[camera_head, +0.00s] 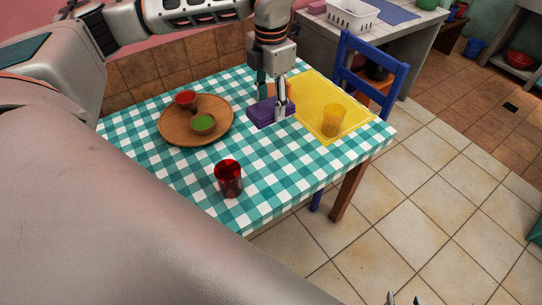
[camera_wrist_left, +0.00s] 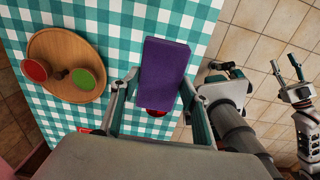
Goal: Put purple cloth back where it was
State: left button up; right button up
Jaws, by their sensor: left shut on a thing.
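The purple cloth (camera_head: 262,114) is a thick, folded block over the checked table, near the left edge of the yellow placemat (camera_head: 312,92). My left gripper (camera_head: 282,108) points down and is shut on it. In the left wrist view the cloth (camera_wrist_left: 165,75) sits between the two fingers and partly hides something red. I cannot tell whether the cloth touches the table. My right gripper (camera_wrist_left: 285,72) is off to the right, away from the table, with its fingers apart and empty; its tips (camera_head: 404,300) show at the bottom of the head view.
A round wooden tray (camera_head: 170,134) holds a red bowl (camera_head: 186,98) and a green bowl (camera_head: 204,124). A red glass (camera_head: 229,180) stands near the front edge, a yellow glass (camera_head: 333,120) on the placemat. A blue chair (camera_head: 372,65) stands behind the table.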

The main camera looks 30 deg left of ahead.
pick_arm(q)
notch_tip(320, 180, down, 19)
jog(key=shift+f, duration=0.2)
dwell(0.3)
jog(key=o, duration=0.7)
jog(key=shift+f, duration=0.15)
jog(key=o, duration=0.4)
jog(key=shift+c, duration=0.2)
notch_tip(320, 180, up, 12)
jog(key=shift+r, duration=0.2)
